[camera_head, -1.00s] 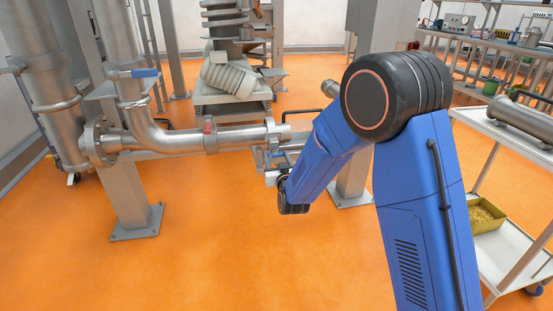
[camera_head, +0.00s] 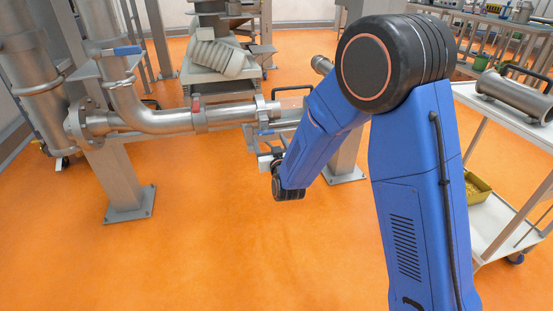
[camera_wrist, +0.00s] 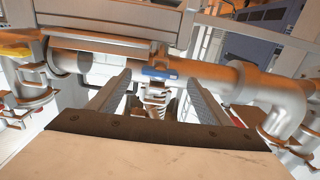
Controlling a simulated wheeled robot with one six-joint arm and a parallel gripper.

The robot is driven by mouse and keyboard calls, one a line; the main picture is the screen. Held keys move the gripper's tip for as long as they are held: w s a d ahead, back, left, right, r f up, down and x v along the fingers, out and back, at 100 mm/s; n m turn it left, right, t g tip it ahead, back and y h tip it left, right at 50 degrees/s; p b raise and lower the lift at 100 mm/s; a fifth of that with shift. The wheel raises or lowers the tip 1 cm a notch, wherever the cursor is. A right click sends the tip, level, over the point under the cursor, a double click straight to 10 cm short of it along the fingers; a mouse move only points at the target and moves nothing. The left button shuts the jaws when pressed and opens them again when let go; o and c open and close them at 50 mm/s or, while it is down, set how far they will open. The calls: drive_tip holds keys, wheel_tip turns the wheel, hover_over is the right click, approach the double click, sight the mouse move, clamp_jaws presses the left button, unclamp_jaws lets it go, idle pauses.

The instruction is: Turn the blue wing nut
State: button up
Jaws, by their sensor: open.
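The blue wing nut (camera_wrist: 158,73) is in the wrist view, on a clamp of the steel pipe, a little above the picture's middle. A small blue part that looks like it also shows in the head view (camera_head: 265,132), just below the pipe end. My gripper (camera_wrist: 158,82) is open and empty. Its two fingers reach up the wrist view, one to the left and one to the right of the wing nut, with no visible contact. A spring-like threaded part (camera_wrist: 155,95) lies below the nut. In the head view my blue arm covers part of this area.
A red clamp part (camera_head: 197,110) sits farther left on the pipe (camera_head: 160,122). A blue lever (camera_head: 128,50) is on the upper left pipe. A steel post stands behind my arm. A white cart (camera_head: 490,215) is at right. The orange floor in front is clear.

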drive_tip(key=v, duration=1.3)
drive_tip(key=shift+d+r, duration=0.1)
